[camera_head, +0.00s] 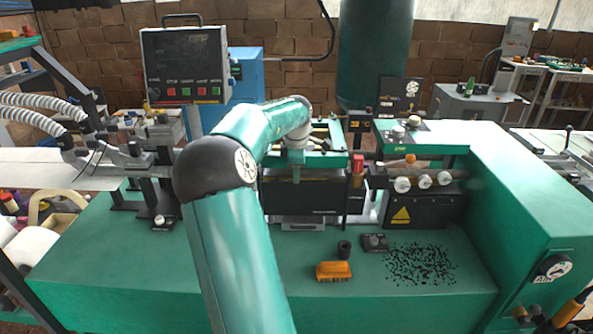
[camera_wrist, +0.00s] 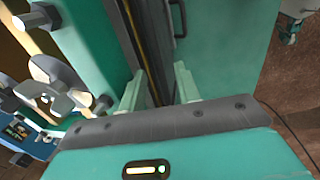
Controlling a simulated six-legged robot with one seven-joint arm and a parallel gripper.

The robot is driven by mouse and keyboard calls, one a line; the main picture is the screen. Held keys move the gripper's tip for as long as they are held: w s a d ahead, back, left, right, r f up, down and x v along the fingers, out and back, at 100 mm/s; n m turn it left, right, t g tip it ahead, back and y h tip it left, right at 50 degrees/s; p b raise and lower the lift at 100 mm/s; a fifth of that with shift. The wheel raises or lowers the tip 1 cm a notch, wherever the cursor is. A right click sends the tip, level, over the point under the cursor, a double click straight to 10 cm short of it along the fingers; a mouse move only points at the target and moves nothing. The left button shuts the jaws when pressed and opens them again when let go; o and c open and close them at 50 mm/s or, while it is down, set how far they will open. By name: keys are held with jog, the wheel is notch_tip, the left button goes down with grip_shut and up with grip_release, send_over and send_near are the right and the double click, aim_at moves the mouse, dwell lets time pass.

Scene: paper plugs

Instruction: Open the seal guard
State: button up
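In the wrist view my gripper (camera_wrist: 160,90) shows two pale green fingers standing apart. A dark upright edge with a thin gold strip (camera_wrist: 142,40) runs behind the gap between them; I cannot tell whether they touch it. A dark panel (camera_head: 300,197) below the station's green top frame (camera_head: 325,160) looks like the seal guard, and it appears closed. Part of the station is hidden by my arm.
A red-capped post (camera_head: 358,164) and a block with white round knobs (camera_head: 424,181) stand to the right. An orange block (camera_head: 333,271), a small black cylinder (camera_head: 344,249) and scattered black bits (camera_head: 420,264) lie on the front bench. A control panel (camera_head: 186,66) stands behind left.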

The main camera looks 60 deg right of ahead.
grip_shut()
jog(key=shift+f, duration=1.85)
grip_release()
jog(key=shift+r, duration=0.1)
notch_tip(320, 180, up, 13)
jog(key=s+a, duration=0.1)
jog(key=a, duration=0.1)
jog(key=shift+s+a+r, duration=0.15)
jog(key=shift+r, duration=0.05)
